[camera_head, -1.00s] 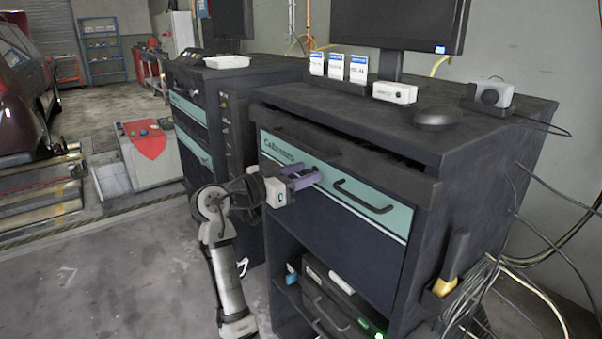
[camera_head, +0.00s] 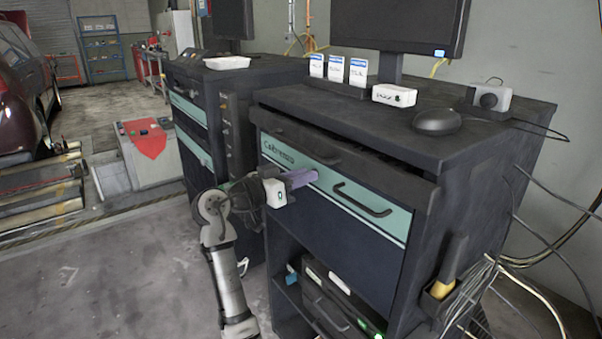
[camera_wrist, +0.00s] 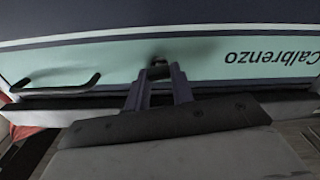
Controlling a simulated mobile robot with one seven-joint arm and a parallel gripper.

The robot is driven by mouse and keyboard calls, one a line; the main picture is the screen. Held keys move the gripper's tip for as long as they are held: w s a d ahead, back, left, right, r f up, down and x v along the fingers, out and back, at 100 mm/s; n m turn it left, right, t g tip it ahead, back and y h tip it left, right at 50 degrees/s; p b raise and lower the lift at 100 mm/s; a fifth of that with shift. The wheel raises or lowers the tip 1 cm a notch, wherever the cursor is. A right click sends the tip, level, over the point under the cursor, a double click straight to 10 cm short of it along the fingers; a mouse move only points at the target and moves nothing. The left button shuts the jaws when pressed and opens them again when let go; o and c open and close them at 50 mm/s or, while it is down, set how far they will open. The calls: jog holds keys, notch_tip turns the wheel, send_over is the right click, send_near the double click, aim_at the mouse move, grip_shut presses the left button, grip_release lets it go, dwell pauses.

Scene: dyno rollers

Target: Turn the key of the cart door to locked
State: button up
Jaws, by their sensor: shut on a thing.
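The near cart's front (camera_head: 340,235) is dark blue with a teal band lettered "Calbrenzo". My gripper (camera_head: 312,176) is against this band, between the lettering and a black bar handle (camera_head: 363,199). In the wrist view the band is upside down. There, my gripper's two purple fingers (camera_wrist: 159,74) are shut on a small dark piece, the key (camera_wrist: 158,65), at the band. The key's shape and angle are mostly hidden by the fingers. In the head view the fingers overlap and hide the key.
The cart top (camera_head: 385,135) carries a monitor (camera_head: 398,28), a mouse (camera_head: 437,121) and small label cards. Cables hang at its right side. An open lower shelf holds a dark box (camera_head: 338,300). A second cart (camera_head: 190,125) stands close on the left. The floor in front is clear.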

jog(key=shift+w+a+f+n+p, duration=0.1)
jog(key=shift+n+p, duration=3.5)
jog(key=shift+n, duration=0.35)
jog(key=shift+w+n+p, duration=0.1)
jog(key=shift+n+p, duration=3.45)
jog(key=shift+n, duration=0.4)
jog(key=shift+f, duration=0.1)
jog(key=o, duration=1)
jog(key=shift+s+a, duration=0.1)
